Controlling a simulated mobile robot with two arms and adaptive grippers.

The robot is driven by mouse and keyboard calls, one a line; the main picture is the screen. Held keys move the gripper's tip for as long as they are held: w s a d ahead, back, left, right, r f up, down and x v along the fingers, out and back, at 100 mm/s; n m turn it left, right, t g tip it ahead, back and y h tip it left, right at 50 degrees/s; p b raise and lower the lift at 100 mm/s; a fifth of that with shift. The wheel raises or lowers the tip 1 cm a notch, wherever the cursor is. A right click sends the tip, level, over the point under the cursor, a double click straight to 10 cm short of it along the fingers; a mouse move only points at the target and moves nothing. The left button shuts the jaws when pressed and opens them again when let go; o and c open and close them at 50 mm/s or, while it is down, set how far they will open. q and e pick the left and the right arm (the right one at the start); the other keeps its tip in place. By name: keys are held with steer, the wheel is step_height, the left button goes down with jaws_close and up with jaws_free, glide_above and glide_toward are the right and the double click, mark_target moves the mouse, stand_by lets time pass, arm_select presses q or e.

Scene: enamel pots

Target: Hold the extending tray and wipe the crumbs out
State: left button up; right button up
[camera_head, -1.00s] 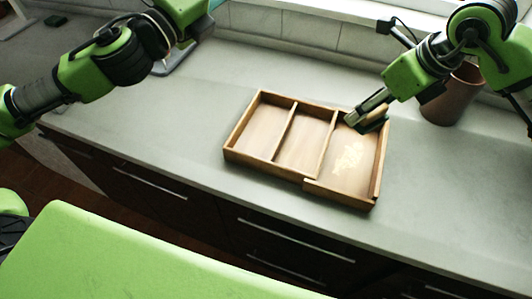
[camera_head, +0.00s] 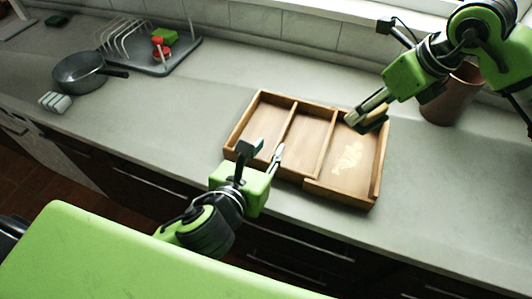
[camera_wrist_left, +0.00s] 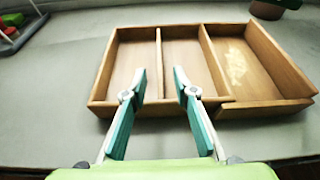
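The wooden extending tray (camera_head: 263,168) lies on the counter with three compartments, its right section slid out. Pale crumbs (camera_head: 348,157) lie in the right compartment; they also show in the left wrist view (camera_wrist_left: 236,62). My left gripper (camera_head: 262,153) is open and empty at the tray's front wall, left of the middle. In the left wrist view my left gripper (camera_wrist_left: 160,84) has its fingers apart, with the tray (camera_wrist_left: 134,31) ahead. My right gripper (camera_head: 366,119) is at the right compartment's back edge, with a tan block (camera_head: 379,111) between its fingers, partly hidden.
A brown pot (camera_head: 452,97) stands behind my right arm. A dark pan (camera_head: 78,72), a grey dish rack (camera_head: 180,58) with red and green things, and a small pale ribbed thing (camera_head: 54,102) are at the left. The counter right of the tray is clear.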

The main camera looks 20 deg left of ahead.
mark_target(281, 134)
arm_select(q)
steer(key=shift+s+f, duration=0.3)
steer(key=shift+f, duration=0.15)
steer(key=x, duration=1.2)
steer(key=shift+s+a+f, duration=0.1)
jaws_close()
